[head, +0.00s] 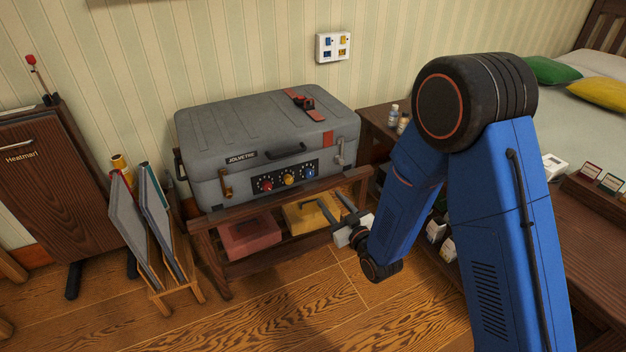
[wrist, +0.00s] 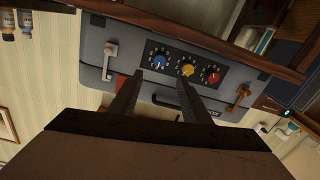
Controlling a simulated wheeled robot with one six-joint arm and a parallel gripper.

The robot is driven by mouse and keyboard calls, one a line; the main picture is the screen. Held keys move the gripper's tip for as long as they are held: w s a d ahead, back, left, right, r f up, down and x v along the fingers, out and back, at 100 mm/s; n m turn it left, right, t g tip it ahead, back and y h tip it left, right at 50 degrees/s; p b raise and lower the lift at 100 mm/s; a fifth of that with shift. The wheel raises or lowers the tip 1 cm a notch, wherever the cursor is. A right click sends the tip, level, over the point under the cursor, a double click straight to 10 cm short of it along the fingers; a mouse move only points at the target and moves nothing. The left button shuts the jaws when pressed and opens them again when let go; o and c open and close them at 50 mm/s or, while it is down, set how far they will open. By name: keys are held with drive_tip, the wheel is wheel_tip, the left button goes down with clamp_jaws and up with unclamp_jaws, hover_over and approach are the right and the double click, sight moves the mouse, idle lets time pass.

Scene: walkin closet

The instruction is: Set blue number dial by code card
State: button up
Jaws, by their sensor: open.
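The blue number dial (head: 310,173) is the rightmost of three dials on the black panel of a grey case. In the wrist view, which is turned over, the blue dial (wrist: 158,62) is leftmost, just beyond the fingertips. Its pointer setting is too small to read. The yellow dial (head: 289,179) and red dial (head: 266,185) sit left of it. A white card (head: 333,47) with blue and yellow marks, perhaps the code card, is on the wall; its marks are unreadable. My gripper (head: 328,200) is open and empty, in front of and below the panel; it also shows in the wrist view (wrist: 160,79).
The grey case (head: 225,125) rests shut on a wooden rack (head: 215,272), with red (head: 250,238) and yellow (head: 310,218) boxes on its lower shelf. A folder stand (head: 165,300) is at left.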

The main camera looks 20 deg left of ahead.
sight(310, 175)
drive_tip(key=x, duration=1.3)
drive_tip(key=shift+a, duration=0.1)
drive_tip(key=c, duration=1)
